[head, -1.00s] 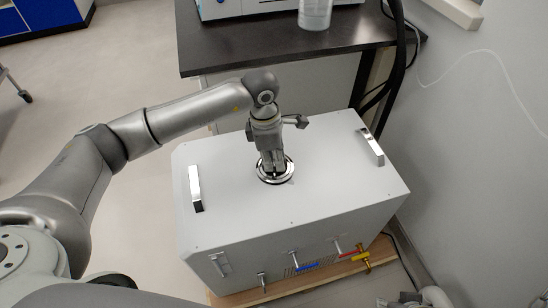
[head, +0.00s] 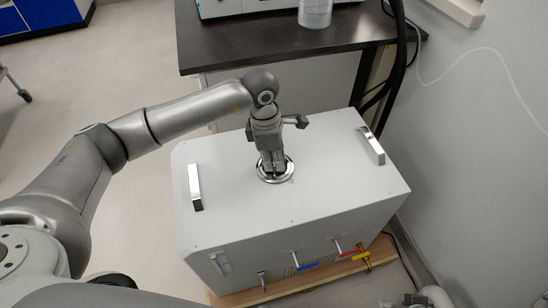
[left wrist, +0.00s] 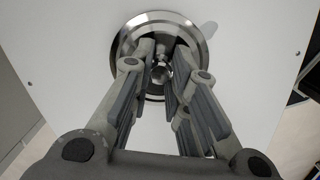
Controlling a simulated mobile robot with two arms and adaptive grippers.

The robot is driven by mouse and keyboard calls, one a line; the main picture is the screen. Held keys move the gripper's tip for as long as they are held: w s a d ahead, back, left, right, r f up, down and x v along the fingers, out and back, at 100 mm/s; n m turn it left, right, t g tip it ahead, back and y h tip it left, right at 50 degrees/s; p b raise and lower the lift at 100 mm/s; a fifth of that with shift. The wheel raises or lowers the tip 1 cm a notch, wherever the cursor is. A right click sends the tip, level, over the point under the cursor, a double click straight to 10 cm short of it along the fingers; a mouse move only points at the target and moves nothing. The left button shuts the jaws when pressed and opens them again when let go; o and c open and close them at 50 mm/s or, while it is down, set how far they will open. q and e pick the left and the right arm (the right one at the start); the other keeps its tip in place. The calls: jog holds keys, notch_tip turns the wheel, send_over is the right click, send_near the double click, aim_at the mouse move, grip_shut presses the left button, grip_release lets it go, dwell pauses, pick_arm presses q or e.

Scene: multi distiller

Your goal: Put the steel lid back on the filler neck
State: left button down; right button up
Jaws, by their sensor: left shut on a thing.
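The steel lid (left wrist: 190,30) is a shiny round disc with a knob (left wrist: 162,72) at its middle. In the head view the lid (head: 275,179) lies at the filler neck's place on top of the white distiller box (head: 300,205). The neck itself is hidden under it, and I cannot tell whether the lid is fully seated. My left gripper (head: 273,172) points down over the lid with its fingers closed around the knob. In the left wrist view the fingertips (left wrist: 163,68) are on both sides of the knob.
Two metal handles (head: 195,187) (head: 373,146) stand up from the box top. Coloured valves (head: 340,250) stick out at its front. A dark bench (head: 290,42) with a clear plastic vessel (head: 315,12) is behind, and a wall is at the right.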

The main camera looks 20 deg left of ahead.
jog(key=shift+r, duration=0.35)
pick_arm(q)
jog(key=shift+f, duration=0.1)
pick_arm(e)
jog(key=shift+r, duration=0.3)
pick_arm(q)
jog(key=c, duration=1.3)
grip_release()
pick_arm(e)
jog(key=shift+f, duration=0.15)
pick_arm(q)
jog(key=r, duration=0.4)
jog(key=a+r, duration=0.1)
jog(key=r, duration=0.7)
jog(key=shift+s+a, duration=0.2)
